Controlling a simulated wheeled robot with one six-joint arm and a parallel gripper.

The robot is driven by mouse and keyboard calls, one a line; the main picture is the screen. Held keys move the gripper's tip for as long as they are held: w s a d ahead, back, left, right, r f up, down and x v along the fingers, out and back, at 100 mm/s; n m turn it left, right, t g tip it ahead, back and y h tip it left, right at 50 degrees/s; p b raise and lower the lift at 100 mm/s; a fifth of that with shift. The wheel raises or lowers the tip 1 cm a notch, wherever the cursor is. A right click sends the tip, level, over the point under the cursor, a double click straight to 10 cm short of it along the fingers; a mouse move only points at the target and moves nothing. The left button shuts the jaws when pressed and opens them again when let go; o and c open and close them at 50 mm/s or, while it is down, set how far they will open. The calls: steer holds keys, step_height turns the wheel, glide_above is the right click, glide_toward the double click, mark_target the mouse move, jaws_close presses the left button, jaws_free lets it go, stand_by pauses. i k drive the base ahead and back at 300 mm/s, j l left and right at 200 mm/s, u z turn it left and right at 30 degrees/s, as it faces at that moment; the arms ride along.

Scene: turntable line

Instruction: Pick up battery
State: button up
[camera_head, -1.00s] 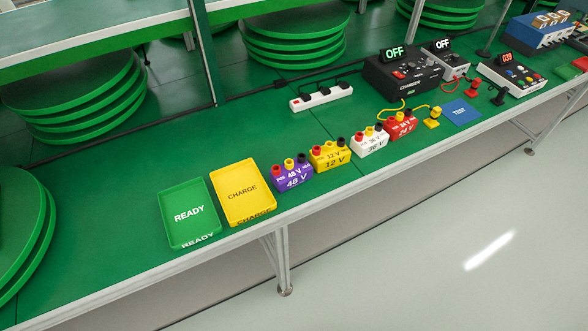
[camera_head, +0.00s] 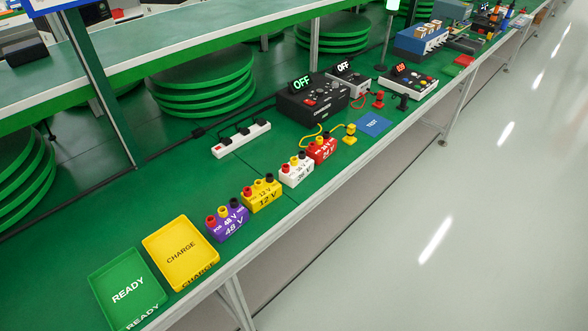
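Several small batteries stand upright in a row along the front of the green bench. The purple 48 V battery (camera_head: 228,223) is nearest the trays. To its right are the yellow 12 V battery (camera_head: 262,195), a white battery (camera_head: 297,172) and the red 24 V battery (camera_head: 322,150). Each has coloured terminals on top. The READY tray (camera_head: 98,283) is green and empty. The CHARGE tray (camera_head: 150,246) is yellow and empty. My gripper is not in view.
A black charger (camera_head: 312,103) reading OFF, a second OFF unit (camera_head: 347,80) and a meter (camera_head: 408,83) stand behind. A yellow lead ends at a yellow plug (camera_head: 350,134) beside the blue TEST mat (camera_head: 374,124). A white power strip (camera_head: 241,139) lies behind the batteries. The floor right is clear.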

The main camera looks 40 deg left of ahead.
mark_target(292, 173)
steer(key=i+j+u, duration=0.25)
steer(key=j+u, duration=0.15)
steer(key=i+j+u, duration=0.35)
steer(key=k, duration=0.05)
